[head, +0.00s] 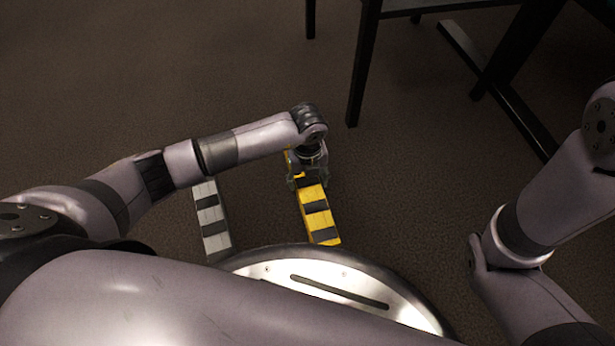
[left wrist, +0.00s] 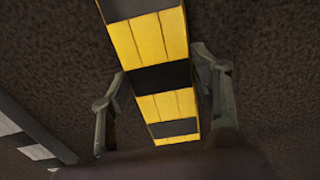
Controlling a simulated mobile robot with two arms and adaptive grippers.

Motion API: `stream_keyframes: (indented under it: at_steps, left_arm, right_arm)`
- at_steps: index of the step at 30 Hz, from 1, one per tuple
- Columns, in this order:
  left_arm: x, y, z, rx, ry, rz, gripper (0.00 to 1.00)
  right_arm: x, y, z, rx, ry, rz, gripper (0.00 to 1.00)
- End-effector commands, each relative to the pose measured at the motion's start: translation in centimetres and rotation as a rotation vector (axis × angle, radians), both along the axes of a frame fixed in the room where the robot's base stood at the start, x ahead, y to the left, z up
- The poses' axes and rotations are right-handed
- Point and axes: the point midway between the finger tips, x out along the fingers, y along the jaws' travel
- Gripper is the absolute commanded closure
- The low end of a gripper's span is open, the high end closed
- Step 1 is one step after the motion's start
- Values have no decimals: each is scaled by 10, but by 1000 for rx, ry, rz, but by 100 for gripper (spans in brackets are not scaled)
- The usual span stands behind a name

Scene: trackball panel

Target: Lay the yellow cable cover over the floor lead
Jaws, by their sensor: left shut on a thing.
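The yellow cable cover (head: 319,214) with black bands is in the middle of the head view, its near end close to my round base. It also fills the middle of the left wrist view (left wrist: 163,106). My left gripper (head: 307,180) is shut on the cover towards its far end, with one finger along each side in the left wrist view (left wrist: 160,78). The gripper hides part of the cover. I cannot tell whether the cover touches the floor. I do not see the floor lead. My right arm shows at the right, but its gripper is out of view.
A white and grey banded strip (head: 211,214) lies on the brown floor left of the yellow cover, partly hidden by my left arm. Dark furniture legs (head: 364,70) stand beyond, at the top and upper right. Floor right of the cover is clear.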

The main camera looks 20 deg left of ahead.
Motion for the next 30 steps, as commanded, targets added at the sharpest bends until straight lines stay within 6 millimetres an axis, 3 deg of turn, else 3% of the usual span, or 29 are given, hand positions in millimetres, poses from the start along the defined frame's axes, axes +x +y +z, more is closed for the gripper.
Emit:
stream_keyframes:
  at_steps: [6, 7, 15, 18, 26, 30]
  left_arm:
    - [0, 0, -5, -1, -1, 0, 85]
    - [0, 0, -4, -1, -1, 0, 43]
    - [0, 0, -4, -1, -1, 0, 25]
    - [0, 0, -4, -1, -1, 0, 20]
    - [0, 0, -4, 0, 1, 0, 20]
    - [1, 0, 5, -2, -3, -1, 20]
  right_arm:
    - [0, 0, -2, 0, 0, 0, 58]
    - [0, 0, -2, 0, 0, 0, 58]
    - [0, 0, -2, 0, 0, 0, 58]
    - [0, 0, -2, 0, 0, 0, 58]
    - [1, -1, -2, 3, 2, 1, 58]
    - [1, 0, -2, 2, 3, 1, 58]
